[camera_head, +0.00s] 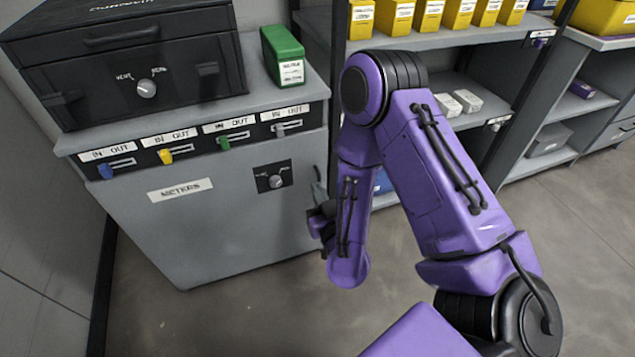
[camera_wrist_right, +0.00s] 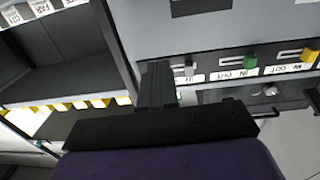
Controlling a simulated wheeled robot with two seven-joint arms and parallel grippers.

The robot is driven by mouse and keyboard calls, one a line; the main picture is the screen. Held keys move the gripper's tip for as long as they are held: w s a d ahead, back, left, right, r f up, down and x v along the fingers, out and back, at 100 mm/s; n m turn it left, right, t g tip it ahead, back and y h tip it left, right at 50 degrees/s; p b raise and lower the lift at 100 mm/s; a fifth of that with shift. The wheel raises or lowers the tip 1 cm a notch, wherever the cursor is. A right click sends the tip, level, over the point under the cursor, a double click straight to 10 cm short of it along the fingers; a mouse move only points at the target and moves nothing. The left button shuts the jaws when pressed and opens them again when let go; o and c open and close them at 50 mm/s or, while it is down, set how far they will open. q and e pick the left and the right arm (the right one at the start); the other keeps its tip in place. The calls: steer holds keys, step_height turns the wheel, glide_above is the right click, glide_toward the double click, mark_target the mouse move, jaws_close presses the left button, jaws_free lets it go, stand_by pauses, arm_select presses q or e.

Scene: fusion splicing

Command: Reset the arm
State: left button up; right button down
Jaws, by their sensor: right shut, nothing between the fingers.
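My right arm is purple and bends in front of the shelves in the head view. Its dark gripper (camera_head: 319,195) is beside the right edge of the grey cabinet (camera_head: 230,230), partly hidden by the forearm. In the right wrist view the gripper's dark fingers (camera_wrist_right: 158,88) are together, with nothing seen between them. The cabinet's front strip with coloured sliders lies beyond the fingers in that view. I cannot tell the exact gap between gripper and cabinet. My left gripper is not in view.
The cabinet carries a blue slider (camera_head: 106,171), a yellow slider (camera_head: 165,156), a green slider (camera_head: 224,142) and a knob (camera_head: 277,181). A black case (camera_head: 130,80) and a green box (camera_head: 283,55) stand on top. Shelves with yellow boxes (camera_head: 428,14) stand behind my arm. The floor (camera_head: 590,235) at right is clear.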

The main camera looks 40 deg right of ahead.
steer(key=s+a+f+m+g+y, duration=0.1)
steer(key=s+f+g+y, duration=0.15)
steer(key=f, duration=0.35)
steer(key=s+a+f+m+g+y, duration=0.1)
steer(key=s+f+g, duration=0.25)
steer(key=f, duration=0.25)
steer(key=s+d+f+m+g+h, duration=0.1)
steer(key=s+f+g, duration=0.35)
steer(key=s, duration=0.35)
steer(key=s+d+f+g, duration=0.1)
steer(key=s+f+g, duration=0.2)
steer(key=s+f, duration=0.35)
steer(key=s+r+p, duration=0.3)
steer(key=r+p, duration=1.2)
steer(key=shift+a+r, duration=0.15)
steer(key=shift+r, duration=0.2)
steer(key=shift+s, duration=0.1)
